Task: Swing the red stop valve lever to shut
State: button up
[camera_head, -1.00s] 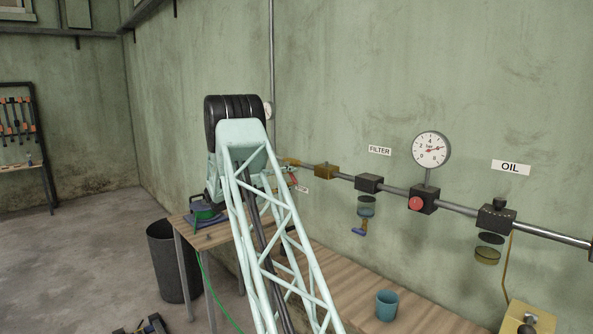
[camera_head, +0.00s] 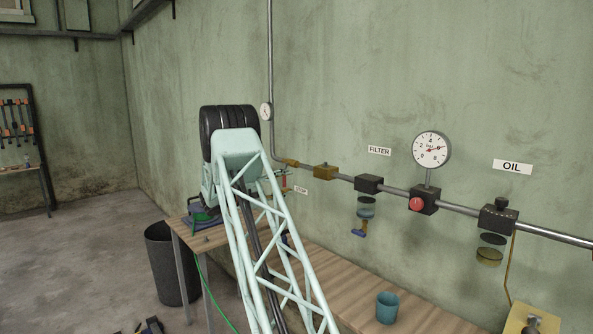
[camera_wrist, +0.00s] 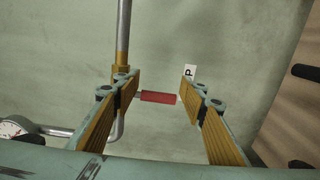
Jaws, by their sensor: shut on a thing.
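The red lever handle (camera_wrist: 158,97) lies between my fingertips in the wrist view, its ends close to both pads. It sticks out sideways from the brass stop valve (camera_wrist: 121,76) on the grey pipe, roughly square to the pipe. My gripper (camera_wrist: 160,90) is shut on the lever. In the head view a small red piece of the lever (camera_head: 284,184) hangs below the brass valve (camera_head: 289,162), partly hidden by my arm and fingers. The STOP label (camera_head: 301,190) is just right of it; its end shows beside my right finger in the wrist view (camera_wrist: 190,72).
The pipe carries a yellow block (camera_head: 325,171), a filter (camera_head: 367,184), a large gauge (camera_head: 431,149) and an oiler (camera_head: 498,219). A small gauge (camera_head: 266,111) is behind my wrist. A blue cup (camera_head: 387,307) stands on the wooden bench (camera_head: 345,290). A dark bin (camera_head: 170,262) stands left.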

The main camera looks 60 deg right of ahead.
aim_at(284, 179)
jog(key=shift+w+a+r, duration=0.35)
jog(key=shift+w+a, duration=0.05)
jog(key=shift+a, duration=0.15)
jog(key=shift+w+a+r, duration=0.35)
jog(key=shift+a, duration=0.2)
jog(key=shift+c, duration=0.7)
jog(key=shift+w+a, duration=0.3)
jog(key=shift+a, duration=0.2)
jog(key=shift+w+a, duration=0.25)
jog(key=shift+a, duration=0.2)
jog(key=shift+c, duration=0.4)
jog(key=shift+w+a+f, duration=0.1)
jog(key=shift+a+f, duration=0.1)
jog(key=shift+a, duration=0.05)
jog(key=shift+s+a+f, duration=0.1)
jog(key=shift+a, duration=0.4)
jog(key=shift+s+a+f, duration=0.1)
jog(key=shift+a, duration=0.35)
jog(key=shift+s, duration=0.1)
